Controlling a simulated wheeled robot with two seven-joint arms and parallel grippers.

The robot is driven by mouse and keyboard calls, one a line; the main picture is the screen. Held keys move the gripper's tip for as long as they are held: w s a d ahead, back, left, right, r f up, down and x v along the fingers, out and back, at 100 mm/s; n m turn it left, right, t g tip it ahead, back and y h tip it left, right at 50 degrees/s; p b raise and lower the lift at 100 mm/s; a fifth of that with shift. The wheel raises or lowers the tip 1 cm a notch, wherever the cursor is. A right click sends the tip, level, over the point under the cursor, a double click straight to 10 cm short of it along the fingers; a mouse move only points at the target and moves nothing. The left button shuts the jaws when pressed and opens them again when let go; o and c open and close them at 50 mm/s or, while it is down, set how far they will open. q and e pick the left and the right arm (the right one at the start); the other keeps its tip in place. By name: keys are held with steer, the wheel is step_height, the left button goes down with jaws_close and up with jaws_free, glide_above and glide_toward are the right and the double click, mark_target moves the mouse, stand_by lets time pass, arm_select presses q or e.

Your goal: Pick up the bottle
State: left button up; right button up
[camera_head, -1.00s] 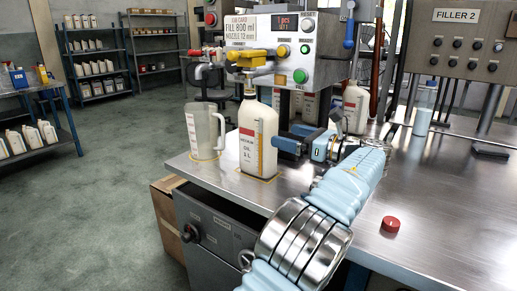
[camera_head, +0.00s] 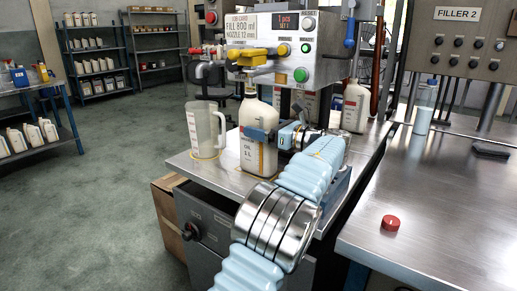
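The cream bottle (camera_head: 259,158) with a red and white label stands upright under the filler's nozzle, on a yellow-outlined spot of the steel bench. My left gripper (camera_head: 262,132) is at the bottle's right side, at upper-body height. One blue finger lies across the bottle's front, over the label. The other finger is hidden behind the bottle, so I cannot tell whether the grip is closed. My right gripper is not in view.
A clear measuring jug (camera_head: 206,130) stands close left of the bottle. The filling machine (camera_head: 270,40) overhangs it. Another cream bottle (camera_head: 355,106) stands behind right. A red cap (camera_head: 390,223) lies on the right bench (camera_head: 450,215), which is mostly clear.

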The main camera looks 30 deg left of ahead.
arm_select(q)
jaws_close()
stand_by(0.3)
steer(key=shift+r, duration=0.25)
